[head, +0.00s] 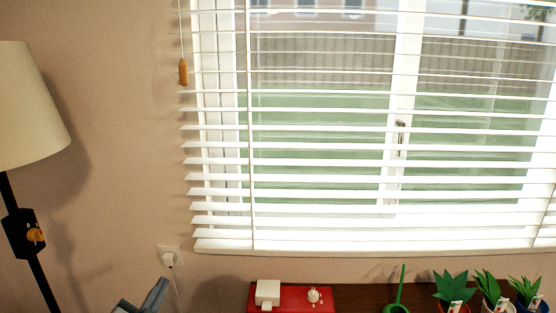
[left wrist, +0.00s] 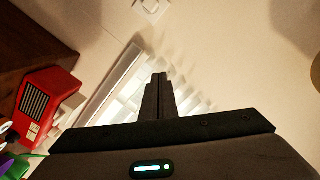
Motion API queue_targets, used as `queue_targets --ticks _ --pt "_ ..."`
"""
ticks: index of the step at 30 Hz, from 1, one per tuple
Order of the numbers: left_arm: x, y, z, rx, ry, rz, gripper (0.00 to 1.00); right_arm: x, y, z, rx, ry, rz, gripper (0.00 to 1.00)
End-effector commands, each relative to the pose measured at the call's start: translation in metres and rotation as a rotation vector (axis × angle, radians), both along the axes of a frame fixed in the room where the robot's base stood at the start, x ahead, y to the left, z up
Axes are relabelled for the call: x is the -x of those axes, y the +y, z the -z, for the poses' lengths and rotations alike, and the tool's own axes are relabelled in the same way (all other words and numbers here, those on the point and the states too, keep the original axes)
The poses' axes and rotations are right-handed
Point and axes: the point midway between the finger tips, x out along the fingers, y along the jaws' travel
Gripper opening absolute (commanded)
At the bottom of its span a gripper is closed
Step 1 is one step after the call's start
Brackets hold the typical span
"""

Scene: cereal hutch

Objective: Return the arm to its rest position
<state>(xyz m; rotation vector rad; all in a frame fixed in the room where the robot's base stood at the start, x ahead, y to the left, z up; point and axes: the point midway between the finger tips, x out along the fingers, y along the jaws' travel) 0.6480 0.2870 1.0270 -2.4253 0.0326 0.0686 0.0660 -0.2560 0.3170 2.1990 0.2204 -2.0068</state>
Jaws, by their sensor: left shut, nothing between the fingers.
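My left gripper (head: 155,297) shows at the bottom edge of the head view, left of the red box. In the left wrist view its two dark fingers (left wrist: 158,88) are closed together with nothing between them. They point up toward the wall and the white window blinds. Most of my left arm is outside the head view. My right gripper is in neither view.
A dark wooden surface (head: 350,295) at the bottom holds a red box (head: 290,299), a green stem-like object (head: 401,287) and several potted plants (head: 454,286). A floor lamp (head: 28,105) stands at left. A window with white blinds (head: 330,162) fills the right.

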Motion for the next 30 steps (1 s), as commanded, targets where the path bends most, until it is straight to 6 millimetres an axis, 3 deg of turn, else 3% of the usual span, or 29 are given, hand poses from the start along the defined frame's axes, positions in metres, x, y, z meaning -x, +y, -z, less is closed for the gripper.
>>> queue_targets --ticks 1,6,13,18,30 --pt "0.02 -0.004 0.029 0.044 0.082 -0.017 0.0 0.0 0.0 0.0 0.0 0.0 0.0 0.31" --pt "0.089 -0.013 0.111 0.171 0.349 -0.084 0.0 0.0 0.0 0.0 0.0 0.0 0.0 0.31" --pt "0.203 -0.031 0.195 0.316 0.698 -0.184 0.0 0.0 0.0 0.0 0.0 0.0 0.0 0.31" --pt "0.269 -0.042 0.224 0.38 0.877 -0.241 0.0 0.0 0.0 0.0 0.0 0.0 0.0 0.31" --pt "0.369 -0.059 0.249 0.456 1.13 -0.328 0.0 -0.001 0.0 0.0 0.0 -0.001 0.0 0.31"
